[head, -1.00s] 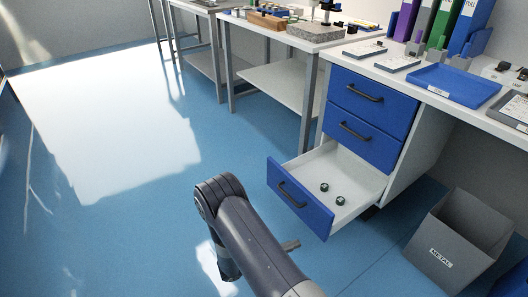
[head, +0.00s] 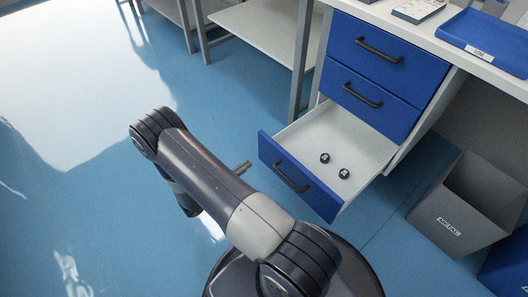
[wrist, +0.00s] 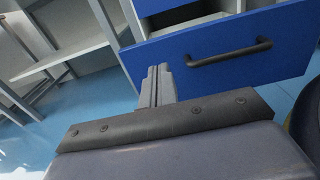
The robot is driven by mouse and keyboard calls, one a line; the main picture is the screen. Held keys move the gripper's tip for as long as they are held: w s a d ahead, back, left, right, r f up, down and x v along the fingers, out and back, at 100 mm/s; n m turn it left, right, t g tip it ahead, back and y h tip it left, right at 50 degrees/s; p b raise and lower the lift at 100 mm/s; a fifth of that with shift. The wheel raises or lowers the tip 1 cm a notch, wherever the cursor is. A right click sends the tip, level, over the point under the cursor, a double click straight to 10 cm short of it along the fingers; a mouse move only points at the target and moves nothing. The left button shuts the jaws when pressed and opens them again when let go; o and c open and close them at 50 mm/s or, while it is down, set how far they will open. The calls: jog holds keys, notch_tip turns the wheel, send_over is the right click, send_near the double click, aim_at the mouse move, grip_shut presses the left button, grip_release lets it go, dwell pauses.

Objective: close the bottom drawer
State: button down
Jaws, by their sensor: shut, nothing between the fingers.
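The bottom drawer (head: 315,194) is pulled out of the white cabinet, with a blue front and a black handle (head: 291,177). Two small dark round pieces (head: 334,165) lie on its white floor. My gripper (head: 244,167) is shut and empty, just left of the drawer front in the head view; most of it is hidden behind my arm. In the wrist view its closed grey fingers (wrist: 157,82) point at the left part of the blue drawer front (wrist: 215,62), left of the handle (wrist: 228,53). I cannot tell whether they touch it.
Two shut blue drawers (head: 382,62) sit above. A grey bin marked METAL (head: 450,222) stands right of the cabinet. A table with a lower shelf (head: 262,32) stands to the left. The blue floor (head: 80,200) at left is clear.

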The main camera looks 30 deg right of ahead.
aim_at(273, 146)
jog(key=d, duration=0.3)
jog(key=w+d+b, duration=0.1)
jog(key=d, duration=0.2)
jog(key=d+b, duration=0.1)
jog(key=d, duration=0.3)
jog(key=shift+w, duration=0.2)
